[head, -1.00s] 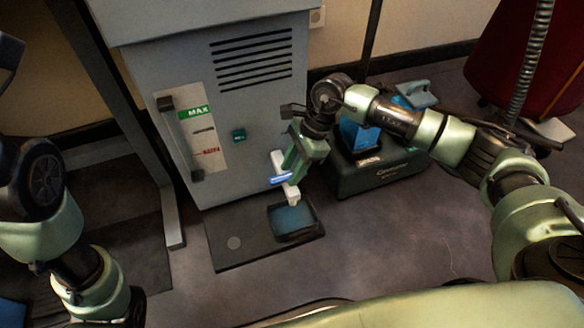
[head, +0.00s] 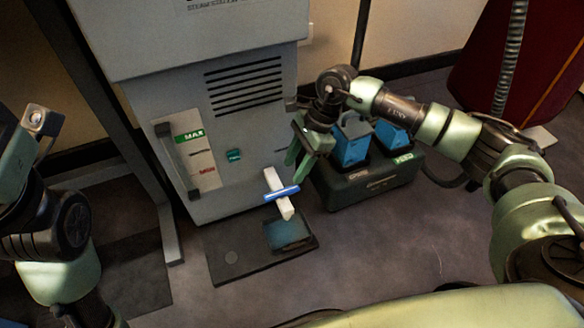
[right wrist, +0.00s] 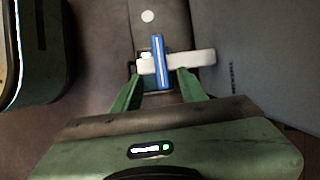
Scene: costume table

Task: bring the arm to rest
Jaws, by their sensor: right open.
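My right gripper (head: 293,158) is open and empty in the head view, just above and right of a white spout with a blue lever (head: 283,193) on the grey machine (head: 235,145). In the right wrist view the two green fingers of the right gripper (right wrist: 159,78) stand apart. The blue lever (right wrist: 159,60) and white spout (right wrist: 205,57) show just beyond the fingertips; I cannot tell any contact. Part of my left arm and wrist (head: 18,150) shows at the left edge of the head view; its fingers cannot be made out.
A dark tray (head: 225,268) with a bluish recess lies on the floor under the spout. A dark green box (head: 370,185) holding blue tanks (head: 352,146) stands right of the gripper. A metal frame (head: 172,240) stands at left. Floor at front right is clear.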

